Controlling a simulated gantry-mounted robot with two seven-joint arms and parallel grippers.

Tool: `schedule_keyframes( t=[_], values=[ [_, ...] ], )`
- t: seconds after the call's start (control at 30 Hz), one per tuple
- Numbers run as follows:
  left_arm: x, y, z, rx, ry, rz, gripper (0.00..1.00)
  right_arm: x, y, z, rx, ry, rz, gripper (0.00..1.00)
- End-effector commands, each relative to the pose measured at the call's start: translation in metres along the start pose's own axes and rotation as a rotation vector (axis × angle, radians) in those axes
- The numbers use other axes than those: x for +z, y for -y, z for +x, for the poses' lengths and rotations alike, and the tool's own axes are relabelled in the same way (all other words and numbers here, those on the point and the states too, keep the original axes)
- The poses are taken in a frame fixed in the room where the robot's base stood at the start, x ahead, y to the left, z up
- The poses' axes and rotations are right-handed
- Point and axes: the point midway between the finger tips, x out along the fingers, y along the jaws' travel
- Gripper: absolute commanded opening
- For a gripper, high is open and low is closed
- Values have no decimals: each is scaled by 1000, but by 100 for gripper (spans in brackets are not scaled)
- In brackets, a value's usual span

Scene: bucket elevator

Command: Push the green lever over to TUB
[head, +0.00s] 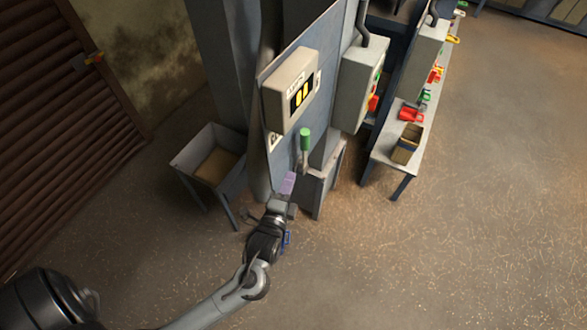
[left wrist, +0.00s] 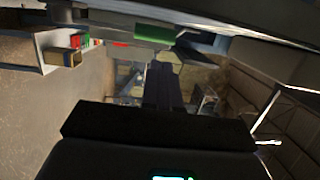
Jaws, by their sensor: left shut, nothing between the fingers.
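The green lever (head: 305,139) has a green cylindrical grip on a grey shaft and stands about upright at the grey machine's front, below the display box. In the left wrist view a green shape (left wrist: 160,33), apparently its grip, lies across the top, beyond the fingers. My left gripper (head: 287,184) is shut and empty, below and slightly left of the lever, with a visible gap to the green grip. Its dark closed fingers point up in the left wrist view (left wrist: 165,85). A small white label (head: 275,141) is left of the lever; its text is unreadable. My right gripper is not in view.
A display box (head: 291,90) with yellow bars is above the lever. An open grey tub (head: 178,164) on legs stands left. A grey control box (head: 361,82) and a narrow bench (head: 384,151) with a brown box (head: 407,145) are right. The front floor is clear.

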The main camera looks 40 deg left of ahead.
Motion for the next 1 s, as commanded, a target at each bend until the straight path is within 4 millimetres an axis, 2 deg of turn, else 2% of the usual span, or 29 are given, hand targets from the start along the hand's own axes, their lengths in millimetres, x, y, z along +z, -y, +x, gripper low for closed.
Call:
schedule_keyframes(
  t=[0.2, 0.6, 0.87, 0.9, 1.0],
  values=[
    [0, 0, -21, -1, -1, 0, 0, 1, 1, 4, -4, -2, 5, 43],
    [0, 0, -24, -1, 0, 0, 0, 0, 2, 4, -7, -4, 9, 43],
    [0, -3, -24, 14, -1, -70, 0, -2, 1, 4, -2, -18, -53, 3],
    [-1, -6, -24, 34, -3, -104, 0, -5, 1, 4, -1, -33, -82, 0],
    [-7, -21, -26, 116, -15, -224, 0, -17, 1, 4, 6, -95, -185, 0]
  ],
)
